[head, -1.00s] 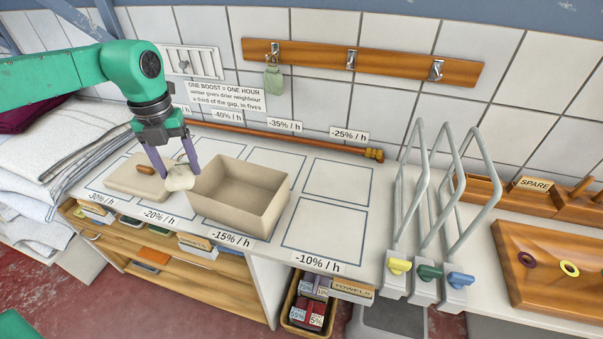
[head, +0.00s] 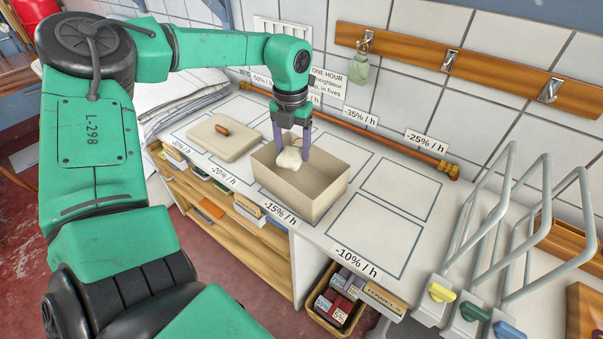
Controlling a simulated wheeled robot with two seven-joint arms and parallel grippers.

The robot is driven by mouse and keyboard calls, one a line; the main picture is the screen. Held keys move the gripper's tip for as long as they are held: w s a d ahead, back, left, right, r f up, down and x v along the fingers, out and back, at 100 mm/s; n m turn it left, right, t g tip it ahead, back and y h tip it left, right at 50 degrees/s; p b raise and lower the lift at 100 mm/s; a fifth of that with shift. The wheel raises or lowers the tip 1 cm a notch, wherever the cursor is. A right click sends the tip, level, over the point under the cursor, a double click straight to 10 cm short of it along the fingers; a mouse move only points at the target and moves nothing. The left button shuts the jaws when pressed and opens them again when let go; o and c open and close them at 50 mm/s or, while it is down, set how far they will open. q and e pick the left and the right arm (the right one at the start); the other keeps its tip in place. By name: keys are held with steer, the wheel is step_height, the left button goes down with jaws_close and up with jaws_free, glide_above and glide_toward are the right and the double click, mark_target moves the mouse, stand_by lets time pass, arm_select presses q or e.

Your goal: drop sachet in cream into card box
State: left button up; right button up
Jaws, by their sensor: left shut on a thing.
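The cream sachet (head: 288,159) hangs between the fingers of my left gripper (head: 290,155), which is shut on it. The gripper points down over the open card box (head: 299,200), a beige box on the counter square marked -15% / h. The sachet shows at the box's mouth, in front of its inner wall; I cannot tell exactly how deep it sits. The box's near wall hides part of its floor. My right gripper is not in view.
A beige lid with a wooden knob (head: 222,137) lies on the counter left of the box. Empty outlined squares (head: 375,233) lie to the right. A copper pipe (head: 400,150) runs along the back. Grey wire stands (head: 490,240) rise at the right.

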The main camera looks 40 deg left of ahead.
arm_select(q)
steer(key=o, duration=1.3)
steer(key=shift+r, duration=0.15)
step_height(320, 180, up, 14)
steer(key=shift+r+b, duration=0.2)
steer(key=shift+b, duration=0.6)
